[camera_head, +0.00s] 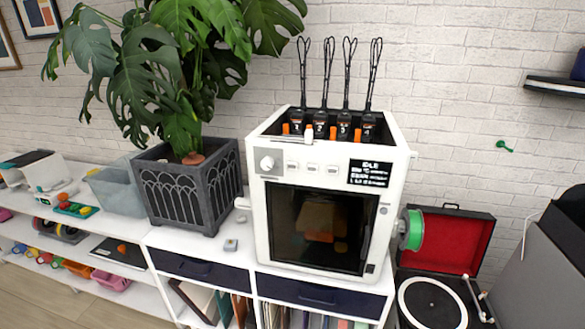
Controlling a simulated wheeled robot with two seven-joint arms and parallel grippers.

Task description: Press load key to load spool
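A white box-shaped 3D printer (258,215) stands on the white shelf unit. Its front panel has a round knob (267,163) at the left and a row of three small light keys: left key (292,166), middle key (312,168), right key (332,170). The key labels are too small to read, so I cannot tell which is the load key. A dark display (369,173) right of them reads "IDLE", with smaller unclear lines below. A green spool (413,230) sits on the printer's right side. Neither of my grippers is in view.
Several black-and-orange heads with looped tubes rise from the printer's top. A plant in a dark planter (188,190) stands close on the left. A small grey item (230,245) lies on the shelf in front. An open record player (432,303) is at the right.

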